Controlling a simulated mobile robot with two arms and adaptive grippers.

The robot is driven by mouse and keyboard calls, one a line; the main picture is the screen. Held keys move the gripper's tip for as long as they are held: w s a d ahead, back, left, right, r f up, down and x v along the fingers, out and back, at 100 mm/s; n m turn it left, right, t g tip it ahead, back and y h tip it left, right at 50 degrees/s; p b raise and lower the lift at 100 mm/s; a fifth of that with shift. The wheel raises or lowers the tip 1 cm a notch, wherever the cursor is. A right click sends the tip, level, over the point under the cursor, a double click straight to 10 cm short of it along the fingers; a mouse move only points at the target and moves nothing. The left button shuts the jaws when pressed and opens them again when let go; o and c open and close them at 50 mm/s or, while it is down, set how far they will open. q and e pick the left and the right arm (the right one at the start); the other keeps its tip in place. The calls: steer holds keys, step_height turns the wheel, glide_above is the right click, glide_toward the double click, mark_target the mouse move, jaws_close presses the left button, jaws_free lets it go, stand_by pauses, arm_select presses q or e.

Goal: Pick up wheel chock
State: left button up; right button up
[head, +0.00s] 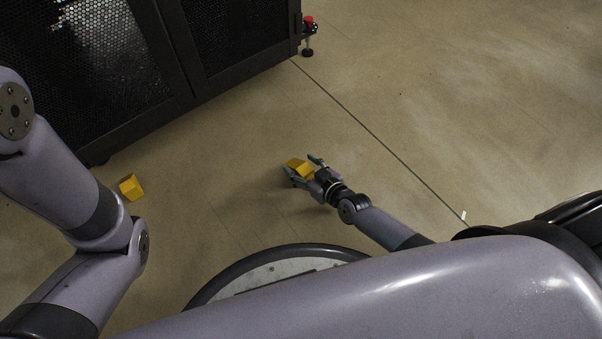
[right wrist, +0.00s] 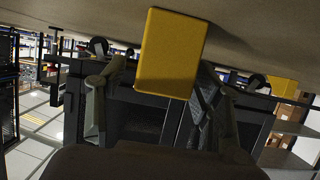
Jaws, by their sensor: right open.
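A yellow wheel chock (head: 299,167) is on the floor in the middle of the head view. My right gripper (head: 302,170) is open, with its fingers on either side of this chock. In the right wrist view the chock (right wrist: 170,52) shows large between the open fingers (right wrist: 160,105); I cannot tell whether they touch it. A second yellow wheel chock (head: 131,187) lies on the floor at the left, near the rack, and a yellow piece (right wrist: 283,86) also shows at the right of the right wrist view. My left gripper is not in view.
A black rack with mesh doors (head: 190,60) stands at the upper left. A red-topped levelling foot (head: 308,38) sticks out at its corner. Bare floor (head: 450,100) lies to the right, with a dark seam across it and a small white piece (head: 463,215).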

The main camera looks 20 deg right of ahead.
steer(key=shift+w+a+f, duration=0.15)
steer(key=shift+w+f, duration=0.05)
steer(key=shift+w, duration=0.1)
jaws_close()
stand_by(0.6)
steer(key=shift+r, duration=0.15)
